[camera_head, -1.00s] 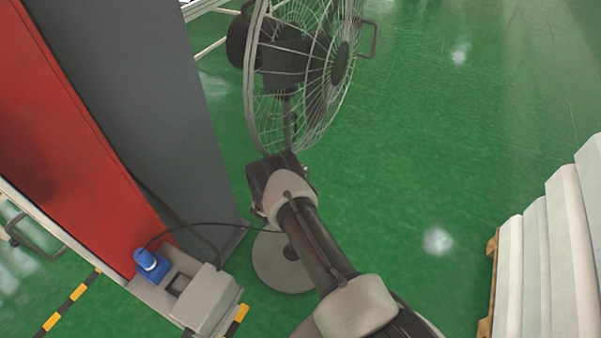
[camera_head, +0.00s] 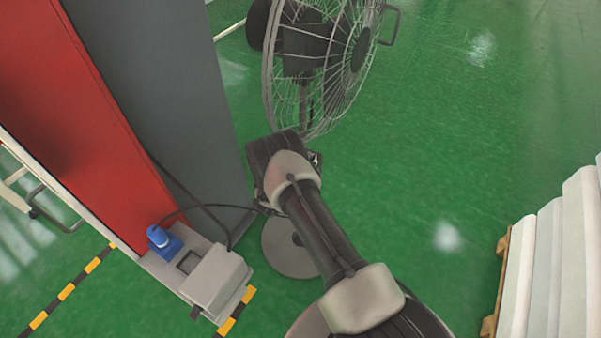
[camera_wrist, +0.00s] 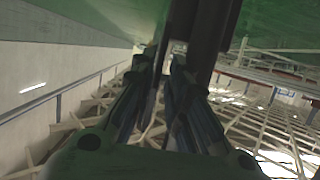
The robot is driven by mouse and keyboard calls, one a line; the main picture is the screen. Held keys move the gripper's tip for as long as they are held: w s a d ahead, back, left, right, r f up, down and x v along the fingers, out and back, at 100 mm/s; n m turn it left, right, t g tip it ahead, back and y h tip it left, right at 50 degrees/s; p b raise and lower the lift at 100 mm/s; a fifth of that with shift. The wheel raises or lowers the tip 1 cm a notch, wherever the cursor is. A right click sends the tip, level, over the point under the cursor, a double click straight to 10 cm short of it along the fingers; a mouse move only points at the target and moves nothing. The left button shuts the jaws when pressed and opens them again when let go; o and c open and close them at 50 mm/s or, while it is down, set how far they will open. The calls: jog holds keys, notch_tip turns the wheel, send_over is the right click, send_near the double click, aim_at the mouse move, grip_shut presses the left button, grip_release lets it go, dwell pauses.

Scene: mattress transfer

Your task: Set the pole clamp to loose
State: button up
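A large pedestal fan (camera_head: 357,50) with a wire cage stands at the top middle of the head view. Its round grey base (camera_head: 288,255) shows below, partly covered by my arm. The pole clamp cannot be made out; my arm covers most of the pole's middle. In the wrist view my gripper (camera_wrist: 165,68) has its two dark fingers close together, with a dark upright shape (camera_wrist: 200,38), perhaps the fan's pole, right beyond them. Whether the fingers touch it or hold anything is unclear.
A red and grey column (camera_head: 160,110) stands left, with a blue plug-like part (camera_head: 162,240) and a grey box (camera_head: 217,280) at its foot. A pallet of white mattress-like slabs (camera_head: 548,265) is at the right edge. Green floor between is clear.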

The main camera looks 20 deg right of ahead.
jog(key=v, duration=0.7)
jog(key=shift+s+a, duration=0.2)
jog(key=shift+a, duration=0.05)
jog(key=shift+r, duration=0.1)
